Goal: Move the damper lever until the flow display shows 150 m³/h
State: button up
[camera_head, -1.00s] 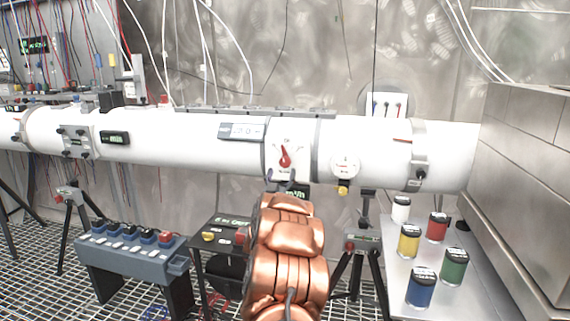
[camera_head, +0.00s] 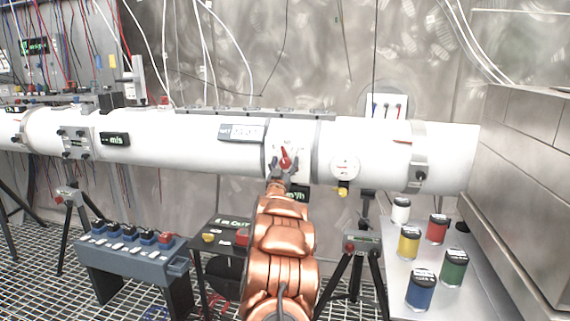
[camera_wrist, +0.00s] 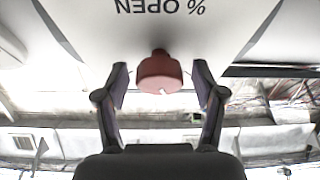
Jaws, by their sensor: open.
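The red damper lever (camera_head: 286,158) sits on a white plate on the large white duct in the head view. In the wrist view the red lever (camera_wrist: 160,72) lies between my two fingers, with "% OPEN" printed upside down above it. My gripper (camera_wrist: 161,88) is open, one finger on each side, with a visible gap to the lever. In the head view my gripper (camera_head: 284,172) is at the lower part of the lever plate. The flow display (camera_head: 297,193) below the plate is partly hidden by my gripper; only "m³/h" shows, not the number.
A round gauge (camera_head: 345,167) with a yellow knob sits right of the lever. A table (camera_head: 393,290) with colored cans stands at the right. A blue-grey button box (camera_head: 130,256) and a black stand (camera_head: 222,235) are at the lower left.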

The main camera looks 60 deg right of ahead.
jog(key=shift+c, duration=0.2)
jog(key=c, duration=1.1)
jog(key=shift+s+m+g+h+b, duration=0.1)
jog(key=shift+m+g+h+b, duration=0.45)
jog(key=shift+m, duration=1.35)
jog(key=shift+g+y, duration=0.25)
jog(key=shift+g, duration=0.1)
jog(key=o, duration=1.1)
jog(key=shift+o, duration=0.2)
jog(key=v, duration=1.2)
